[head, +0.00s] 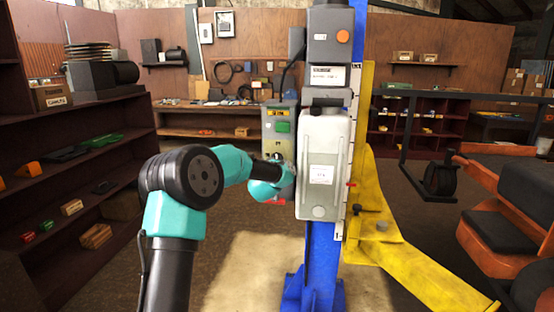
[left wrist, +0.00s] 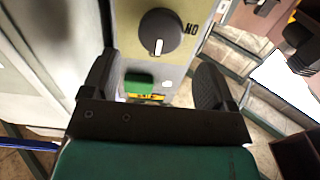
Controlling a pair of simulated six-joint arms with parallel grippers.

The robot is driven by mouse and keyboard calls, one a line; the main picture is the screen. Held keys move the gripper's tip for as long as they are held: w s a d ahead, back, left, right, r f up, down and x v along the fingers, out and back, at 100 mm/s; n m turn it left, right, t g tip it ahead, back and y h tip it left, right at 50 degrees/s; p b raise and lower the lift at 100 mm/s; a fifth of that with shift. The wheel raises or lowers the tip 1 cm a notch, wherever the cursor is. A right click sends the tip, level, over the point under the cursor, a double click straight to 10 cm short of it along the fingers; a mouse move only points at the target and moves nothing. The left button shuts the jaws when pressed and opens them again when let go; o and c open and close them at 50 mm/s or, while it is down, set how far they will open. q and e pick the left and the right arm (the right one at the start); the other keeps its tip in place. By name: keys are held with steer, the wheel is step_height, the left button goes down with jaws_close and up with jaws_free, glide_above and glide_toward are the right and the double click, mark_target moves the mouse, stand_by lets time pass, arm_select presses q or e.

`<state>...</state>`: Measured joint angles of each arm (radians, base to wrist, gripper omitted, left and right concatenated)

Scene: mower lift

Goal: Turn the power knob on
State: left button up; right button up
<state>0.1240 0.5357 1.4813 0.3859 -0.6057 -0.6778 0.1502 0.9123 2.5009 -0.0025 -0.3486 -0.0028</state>
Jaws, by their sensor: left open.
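The power knob (left wrist: 160,32) is a round black dial with a white pointer mark, on the face of a grey-green control box (head: 267,130). In the left wrist view an ON label (left wrist: 191,28), seen upside down, is to its right. The white mark points down in that view, not at the label. My left gripper (left wrist: 157,68) is open, its two black fingers apart with the knob ahead of the gap between them. No contact shows. In the head view my left arm reaches the lower part of the box and hides the fingertips. My right gripper is not in view.
A green button (head: 283,127) is on the box, above my gripper in the head view. A pale grey tank (head: 325,150) on the blue lift column (head: 320,260) stands close to the right. A yellow lift arm (head: 400,250) is further right. Dark shelves (head: 60,190) stand left.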

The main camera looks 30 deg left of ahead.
arm_select(q)
steer(key=shift+x, duration=3.65)
steer(key=shift+c, duration=0.5)
steer(key=c, duration=0.8)
